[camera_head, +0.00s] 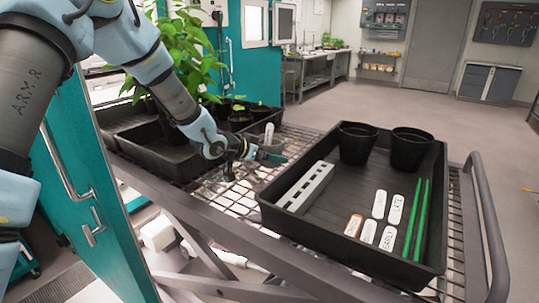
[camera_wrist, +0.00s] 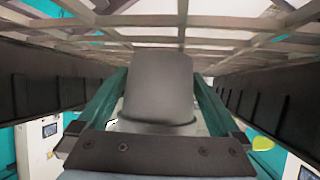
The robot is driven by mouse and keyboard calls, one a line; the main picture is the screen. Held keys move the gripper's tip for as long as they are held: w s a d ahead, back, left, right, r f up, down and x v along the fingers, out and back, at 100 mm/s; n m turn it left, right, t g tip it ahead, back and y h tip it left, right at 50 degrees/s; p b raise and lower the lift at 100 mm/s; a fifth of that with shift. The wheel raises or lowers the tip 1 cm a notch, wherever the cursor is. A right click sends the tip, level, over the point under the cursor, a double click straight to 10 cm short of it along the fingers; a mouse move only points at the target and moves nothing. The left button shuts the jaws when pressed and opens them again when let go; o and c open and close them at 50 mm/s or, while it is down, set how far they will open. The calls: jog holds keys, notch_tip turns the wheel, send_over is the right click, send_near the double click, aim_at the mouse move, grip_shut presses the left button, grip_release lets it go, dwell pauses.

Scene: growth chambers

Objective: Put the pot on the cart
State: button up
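My gripper (camera_head: 272,157) reaches over the wire-mesh cart top (camera_head: 240,185), in the gap between two black trays. Its two green fingers flank a grey cylindrical thing (camera_wrist: 158,85) in the wrist view; I cannot tell whether they grip it. A small pale upright piece (camera_head: 268,133) shows just above the fingers. Two empty black pots (camera_head: 357,143) (camera_head: 411,150) stand upright at the back of the right tray. A small dark pot with a seedling (camera_head: 240,117) stands at the left tray, behind my gripper. Which pot is meant is not clear.
The right tray (camera_head: 345,259) also holds a pale slotted rack (camera_head: 305,187), several labels and two green stakes (camera_head: 417,215). The left tray (camera_head: 150,155) has a tall leafy plant (camera_head: 180,50). A cart handle (camera_head: 488,225) stands at right; open floor lies beyond.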

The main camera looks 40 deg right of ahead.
jog(key=shift+a+r, duration=0.15)
jog(key=shift+r, duration=0.05)
jog(key=b+v, duration=0.1)
jog(key=v, duration=1)
jog(key=shift+a+r+b, duration=0.15)
jog(key=shift+a+b, duration=0.15)
